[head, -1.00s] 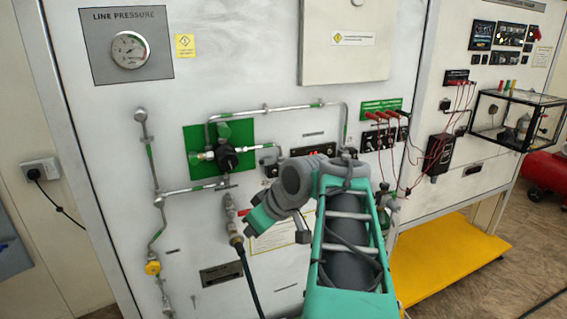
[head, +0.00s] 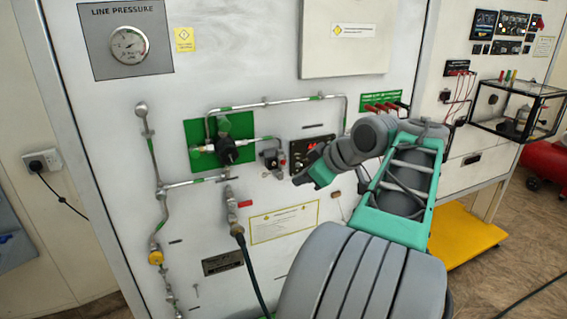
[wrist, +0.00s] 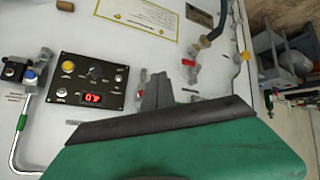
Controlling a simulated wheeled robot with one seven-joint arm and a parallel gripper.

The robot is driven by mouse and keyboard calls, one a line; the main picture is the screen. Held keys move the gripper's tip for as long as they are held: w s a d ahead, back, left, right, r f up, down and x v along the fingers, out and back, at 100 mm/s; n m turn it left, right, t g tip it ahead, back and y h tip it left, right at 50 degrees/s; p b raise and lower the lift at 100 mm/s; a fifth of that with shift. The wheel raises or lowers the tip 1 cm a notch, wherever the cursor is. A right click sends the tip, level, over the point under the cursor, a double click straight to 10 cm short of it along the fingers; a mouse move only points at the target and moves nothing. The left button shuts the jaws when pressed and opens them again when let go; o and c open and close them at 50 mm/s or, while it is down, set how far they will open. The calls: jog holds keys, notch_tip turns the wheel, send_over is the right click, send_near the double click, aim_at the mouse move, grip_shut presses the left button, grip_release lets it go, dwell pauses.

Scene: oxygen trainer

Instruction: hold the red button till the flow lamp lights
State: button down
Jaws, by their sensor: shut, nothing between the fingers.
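The black control panel (head: 312,150) with a red-lit display (head: 311,145) is on the white wall, partly covered by my arm. The wrist view shows this panel (wrist: 112,84) turned over, with the lit red display (wrist: 93,98), a yellow round button or lamp (wrist: 68,66), a dark knob and small pale round parts. I cannot pick out a red button or tell which part is the flow lamp. My gripper (head: 302,178) is just below the panel in the head view. In the wrist view its fingers (wrist: 157,92) are shut and empty beside the panel; contact cannot be told.
A red-handled valve (head: 245,204) with a black hose is left of my gripper. A green-backed regulator (head: 226,150) and metal pipes are on the wall. A pressure gauge (head: 129,43) is at upper left. A yellow platform (head: 460,235) is at right.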

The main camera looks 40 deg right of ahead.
jog(key=w+d+p, duration=0.1)
jog(key=w, duration=0.4)
jog(key=shift+w+d, duration=0.35)
jog(key=shift+w, duration=0.05)
dwell(1.6)
jog(key=shift+w+d, duration=0.1)
jog(key=shift+w, duration=0.3)
jog(key=shift+w+d, duration=0.1)
jog(key=shift+w, duration=0.25)
dwell(1.4)
jog(key=shift+s, duration=0.15)
dwell(0.7)
jog(key=shift+s+a, duration=0.2)
jog(key=shift+s, duration=0.4)
jog(key=shift+s, duration=0.1)
jog(key=shift+s+a+b, duration=0.2)
jog(key=shift+s+a, duration=0.05)
jog(key=shift+s, duration=0.5)
jog(key=shift+s+a+b, duration=0.15)
jog(key=shift+s+a, duration=0.05)
jog(key=shift+s, duration=0.6)
jog(key=shift+s+a+b, duration=0.2)
jog(key=shift+s+a, duration=0.05)
jog(key=shift+s, duration=0.5)
